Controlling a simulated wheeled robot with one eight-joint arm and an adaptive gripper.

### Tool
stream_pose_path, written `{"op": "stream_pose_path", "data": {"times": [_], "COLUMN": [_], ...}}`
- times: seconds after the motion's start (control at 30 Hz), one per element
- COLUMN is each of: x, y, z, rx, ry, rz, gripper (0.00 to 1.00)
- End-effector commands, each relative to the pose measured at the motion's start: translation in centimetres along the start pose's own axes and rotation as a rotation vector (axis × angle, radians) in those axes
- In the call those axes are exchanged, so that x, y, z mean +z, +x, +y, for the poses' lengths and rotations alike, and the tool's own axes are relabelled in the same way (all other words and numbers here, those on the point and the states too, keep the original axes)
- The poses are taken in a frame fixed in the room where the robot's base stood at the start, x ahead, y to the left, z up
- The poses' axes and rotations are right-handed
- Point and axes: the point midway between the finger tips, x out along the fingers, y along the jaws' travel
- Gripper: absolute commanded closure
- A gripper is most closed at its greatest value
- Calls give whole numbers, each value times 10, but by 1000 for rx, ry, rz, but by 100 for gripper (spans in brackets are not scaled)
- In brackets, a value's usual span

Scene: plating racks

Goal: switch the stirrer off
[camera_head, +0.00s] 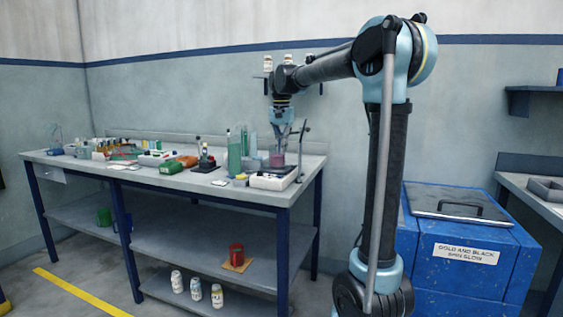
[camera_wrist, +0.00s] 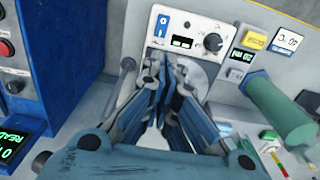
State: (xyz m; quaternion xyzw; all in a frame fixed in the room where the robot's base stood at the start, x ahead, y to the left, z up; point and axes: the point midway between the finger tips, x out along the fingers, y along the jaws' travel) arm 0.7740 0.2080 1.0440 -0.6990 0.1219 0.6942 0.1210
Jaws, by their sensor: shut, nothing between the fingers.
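The stirrer (camera_head: 272,181) is a low white box at the right end of the bench, with a pinkish vessel (camera_head: 277,160) at its back. In the wrist view its white front panel (camera_wrist: 194,24) carries a blue rocker switch (camera_wrist: 162,25), a small dark display (camera_wrist: 182,42) and a dark knob (camera_wrist: 213,42). My gripper (camera_head: 280,150) points down over the stirrer. In the wrist view my gripper (camera_wrist: 165,68) is shut and empty, its tips just below the switch in the picture. I cannot tell whether they touch the panel. The fingers hide part of the stirrer's top.
A thin upright rod (camera_head: 301,145) stands close right of my gripper. Tall green cylinders (camera_head: 235,152) stand to its left. Bottles and racks fill the bench leftward.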

Motion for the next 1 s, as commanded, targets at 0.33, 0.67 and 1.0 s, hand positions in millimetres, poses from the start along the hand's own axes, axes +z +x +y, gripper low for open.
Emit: {"op": "stream_pose_path", "data": {"times": [0.33, 0.67, 1.0], "x": [-3, -3, 11], "y": [-41, -45, -35], "z": [-1, -1, 31], "rx": [0, 0, -8], "ry": [0, 0, -22], "rz": [0, 0, 10], "gripper": [100, 100, 100]}}
